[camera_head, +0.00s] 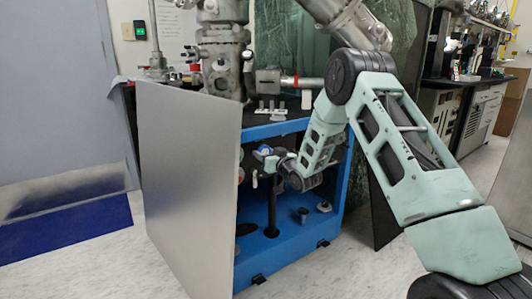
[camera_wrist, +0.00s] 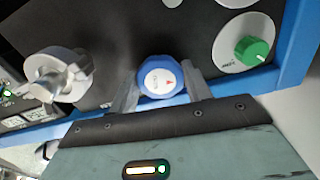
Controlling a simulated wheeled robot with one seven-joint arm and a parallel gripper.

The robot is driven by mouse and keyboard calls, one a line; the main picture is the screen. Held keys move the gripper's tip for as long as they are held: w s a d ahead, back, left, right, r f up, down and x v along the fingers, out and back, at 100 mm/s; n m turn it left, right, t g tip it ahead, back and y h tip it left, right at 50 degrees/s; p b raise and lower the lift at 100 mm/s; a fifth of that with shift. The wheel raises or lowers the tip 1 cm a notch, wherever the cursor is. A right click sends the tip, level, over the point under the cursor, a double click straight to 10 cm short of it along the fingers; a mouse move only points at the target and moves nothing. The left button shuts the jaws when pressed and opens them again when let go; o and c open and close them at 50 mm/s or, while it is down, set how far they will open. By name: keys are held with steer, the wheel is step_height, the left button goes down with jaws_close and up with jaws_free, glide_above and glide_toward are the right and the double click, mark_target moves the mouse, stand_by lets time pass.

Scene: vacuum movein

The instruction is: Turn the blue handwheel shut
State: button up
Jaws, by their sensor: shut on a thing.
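How far the wheel is turned cannot be told.
A green knob (camera_wrist: 252,50) on a white disc is to the right of the handwheel in the wrist view, and a metal fitting (camera_wrist: 58,75) is to the left. The blue cabinet frame (camera_head: 285,252) surrounds my forearm. A grey door panel (camera_head: 190,180) stands open on its left.

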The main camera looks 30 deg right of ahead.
steer(key=shift+s+a+f+m+p, duration=0.1)
steer(key=shift+m+p, duration=1.2)
steer(key=shift+m, duration=2.2)
steer(key=shift+a+m+p, duration=0.1)
steer(key=shift+m+p, duration=1.15)
steer(key=shift+m, duration=2.25)
steer(key=o, duration=0.9)
steer(key=shift+c, duration=0.2)
steer(key=shift+o, duration=0.5)
steer(key=shift+d+r, duration=0.1)
steer(key=shift+r, duration=0.1)
